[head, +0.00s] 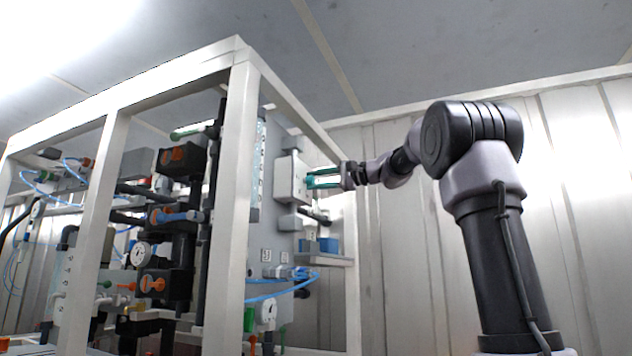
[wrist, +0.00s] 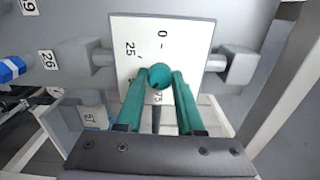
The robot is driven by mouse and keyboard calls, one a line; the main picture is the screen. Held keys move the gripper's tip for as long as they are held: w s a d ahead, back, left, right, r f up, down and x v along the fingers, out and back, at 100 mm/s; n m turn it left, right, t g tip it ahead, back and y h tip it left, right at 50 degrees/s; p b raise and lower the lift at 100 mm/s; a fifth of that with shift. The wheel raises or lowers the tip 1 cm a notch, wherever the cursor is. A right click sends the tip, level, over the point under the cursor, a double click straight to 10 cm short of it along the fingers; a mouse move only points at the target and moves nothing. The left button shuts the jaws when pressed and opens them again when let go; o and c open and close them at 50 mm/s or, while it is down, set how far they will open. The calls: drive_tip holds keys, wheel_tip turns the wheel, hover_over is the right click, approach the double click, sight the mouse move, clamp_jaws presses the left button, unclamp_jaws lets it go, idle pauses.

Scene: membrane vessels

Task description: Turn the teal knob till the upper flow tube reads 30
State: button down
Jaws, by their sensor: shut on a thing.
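The teal knob (wrist: 160,76) sits on a white dial plate (wrist: 190,40) marked 0 and 25, with other figures partly hidden. My gripper (wrist: 161,73) has its two teal fingers closed on either side of the knob. In the head view, my gripper (head: 322,179) reaches from the right to the white box (head: 292,178) on the grey panel, and the knob is hidden by the fingers. A tall clear tube with scale marks (head: 260,160) stands on the panel left of the box. Its reading is too small to tell.
A white frame post (head: 238,200) stands left of the panel. In the wrist view, a blue fitting (wrist: 10,68) is at the left. Open room lies right of the frame, around my arm.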

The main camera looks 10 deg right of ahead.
drive_tip(key=shift+f, duration=0.1)
drive_tip(key=c, duration=0.5)
unclamp_jaws()
drive_tip(key=shift+d, duration=0.1)
drive_tip(key=v, duration=1)
drive_tip(key=shift+s+d, duration=0.25)
drive_tip(key=shift+d, duration=0.05)
